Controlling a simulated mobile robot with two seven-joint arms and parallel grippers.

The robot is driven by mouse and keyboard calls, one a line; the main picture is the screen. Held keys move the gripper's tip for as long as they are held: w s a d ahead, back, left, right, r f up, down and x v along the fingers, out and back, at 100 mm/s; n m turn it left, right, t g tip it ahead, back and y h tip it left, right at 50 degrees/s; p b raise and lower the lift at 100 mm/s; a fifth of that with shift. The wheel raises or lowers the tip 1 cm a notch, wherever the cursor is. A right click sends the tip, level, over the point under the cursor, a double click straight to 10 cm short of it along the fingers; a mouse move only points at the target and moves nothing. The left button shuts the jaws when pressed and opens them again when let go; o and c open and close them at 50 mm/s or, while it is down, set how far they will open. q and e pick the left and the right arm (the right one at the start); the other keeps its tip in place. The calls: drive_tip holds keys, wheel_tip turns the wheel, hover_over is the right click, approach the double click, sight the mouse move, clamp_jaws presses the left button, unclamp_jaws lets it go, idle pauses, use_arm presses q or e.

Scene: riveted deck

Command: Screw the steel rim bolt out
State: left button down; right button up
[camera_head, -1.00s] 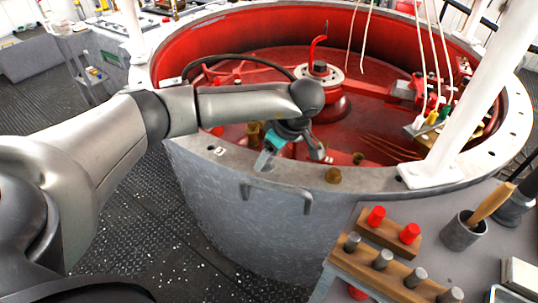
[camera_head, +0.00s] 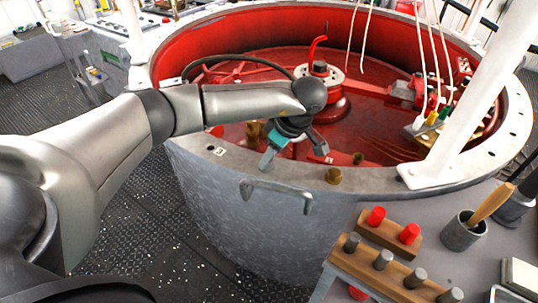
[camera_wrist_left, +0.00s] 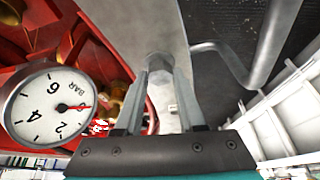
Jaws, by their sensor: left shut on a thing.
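The steel rim bolt (camera_wrist_left: 160,62) shows in the left wrist view at the grey rim, between the tips of my left gripper's fingers. Its grey head is partly covered by the fingers, so I cannot tell how far it stands out. My left gripper (camera_wrist_left: 158,85) is shut on it. In the head view, my left gripper (camera_head: 267,165) reaches down to the near edge of the tank's grey rim (camera_head: 400,181), and the bolt is hidden there by the gripper. My right gripper is not in view.
A brass fitting (camera_head: 333,176) stands on the rim to the right. A handle (camera_head: 275,190) juts from the tank wall below. A pressure gauge (camera_wrist_left: 50,103) is close by in the left wrist view. A bench with a wooden peg block (camera_head: 398,274) and red caps (camera_head: 409,234) stands front right.

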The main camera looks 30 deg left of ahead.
use_arm(q)
drive_tip(key=c, duration=0.5)
unclamp_jaws()
drive_tip(key=p+v, duration=0.2)
drive_tip(key=v, duration=1.3)
drive_tip(key=shift+r+p, duration=0.2)
drive_tip(key=shift+p, duration=0.15)
drive_tip(key=shift+f, duration=0.1)
